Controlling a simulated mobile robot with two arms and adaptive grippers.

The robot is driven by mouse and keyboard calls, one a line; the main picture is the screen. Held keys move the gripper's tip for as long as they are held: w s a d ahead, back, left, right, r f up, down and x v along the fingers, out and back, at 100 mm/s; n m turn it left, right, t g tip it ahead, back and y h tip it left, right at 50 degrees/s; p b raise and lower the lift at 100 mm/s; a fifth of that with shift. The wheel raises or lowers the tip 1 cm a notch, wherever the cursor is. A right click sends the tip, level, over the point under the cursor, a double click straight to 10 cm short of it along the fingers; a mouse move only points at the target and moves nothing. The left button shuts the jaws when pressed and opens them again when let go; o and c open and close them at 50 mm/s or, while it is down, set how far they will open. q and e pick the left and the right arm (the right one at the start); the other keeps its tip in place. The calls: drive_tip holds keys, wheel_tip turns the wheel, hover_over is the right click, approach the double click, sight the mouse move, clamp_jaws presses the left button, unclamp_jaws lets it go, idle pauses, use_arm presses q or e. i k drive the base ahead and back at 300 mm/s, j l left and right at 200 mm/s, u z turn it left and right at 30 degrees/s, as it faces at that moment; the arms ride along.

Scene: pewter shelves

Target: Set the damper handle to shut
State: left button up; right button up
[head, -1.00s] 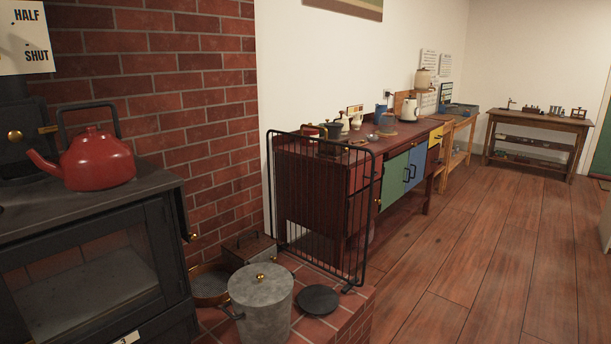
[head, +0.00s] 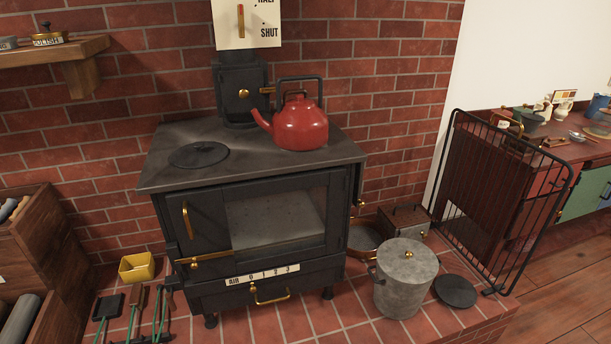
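The damper plate (head: 229,37) is a cream board on the flue above the black stove (head: 163,164). Its top is cut off by the picture edge. The word SHUT shows at its lower right, with part of HALF above it. The damper handle (head: 241,21) is a narrow upright bar on the plate, with a red upper part and a brass-coloured lower end. It points up and down, not toward the SHUT mark. Neither of my grippers is in view.
A red kettle (head: 300,124) stands on the stove top at the right, below the plate. A wooden shelf (head: 60,54) juts out at upper left. A lidded metal bucket (head: 403,282) and a black guard (head: 505,200) stand on the right of the tiled hearth.

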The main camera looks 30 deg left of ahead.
sight(239, 10)
drive_tip(key=u, duration=1.3)
